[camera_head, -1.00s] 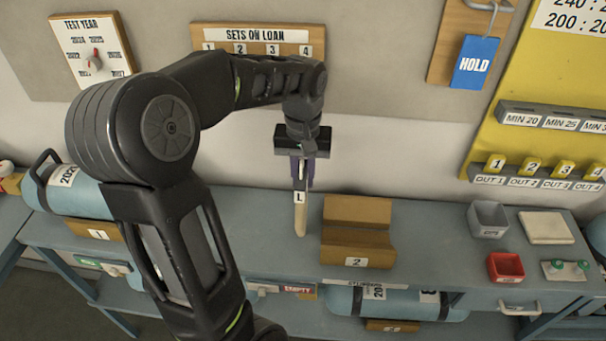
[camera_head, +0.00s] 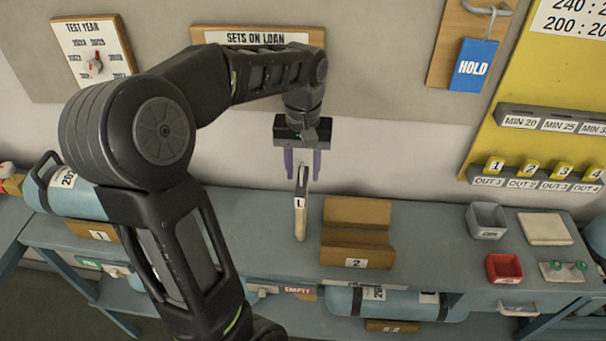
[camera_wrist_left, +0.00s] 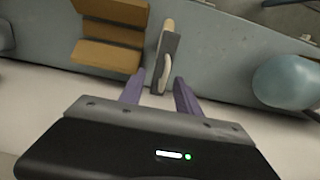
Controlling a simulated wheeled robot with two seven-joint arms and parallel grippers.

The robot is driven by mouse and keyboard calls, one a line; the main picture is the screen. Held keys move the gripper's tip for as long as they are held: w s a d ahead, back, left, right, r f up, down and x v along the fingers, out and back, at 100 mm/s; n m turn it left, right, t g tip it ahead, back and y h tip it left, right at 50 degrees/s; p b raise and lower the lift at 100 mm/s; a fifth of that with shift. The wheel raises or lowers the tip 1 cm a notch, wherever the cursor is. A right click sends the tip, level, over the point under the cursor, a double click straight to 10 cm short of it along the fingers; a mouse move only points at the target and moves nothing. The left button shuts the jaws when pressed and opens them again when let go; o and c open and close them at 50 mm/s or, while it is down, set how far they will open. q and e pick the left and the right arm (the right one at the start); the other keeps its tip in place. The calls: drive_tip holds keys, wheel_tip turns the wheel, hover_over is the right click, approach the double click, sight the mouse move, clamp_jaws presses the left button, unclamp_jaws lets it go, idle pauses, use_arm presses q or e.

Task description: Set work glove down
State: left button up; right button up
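The work glove (camera_head: 301,208) is a narrow beige piece with a grey, labelled upper part. It stands edge-on on the bench just left of the brown block marked 2 (camera_head: 357,241); whether it leans cannot be told. In the left wrist view the glove (camera_wrist_left: 168,48) shows a pale loop on its grey part, just beyond the fingertips. My left gripper (camera_head: 303,165) is above the glove, its purple fingers spread to either side of the top end. It also shows open in the left wrist view (camera_wrist_left: 158,84). My right gripper is not in view.
A grey bin (camera_head: 487,221), a red bin (camera_head: 504,268) and a pale pad (camera_head: 545,228) are on the bench's right. A blue cylinder (camera_head: 75,193) lies at the left. Bare bench (camera_head: 425,235) lies right of the block. The wall stands close behind the gripper.

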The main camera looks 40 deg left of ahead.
use_arm(q)
wheel_tip(320, 180, up, 8)
drive_tip(key=shift+f, duration=0.1)
wheel_tip(320, 180, up, 2)
drive_tip(key=p, duration=0.3)
drive_tip(key=shift+r, duration=0.2)
drive_tip(key=shift+o, duration=0.5)
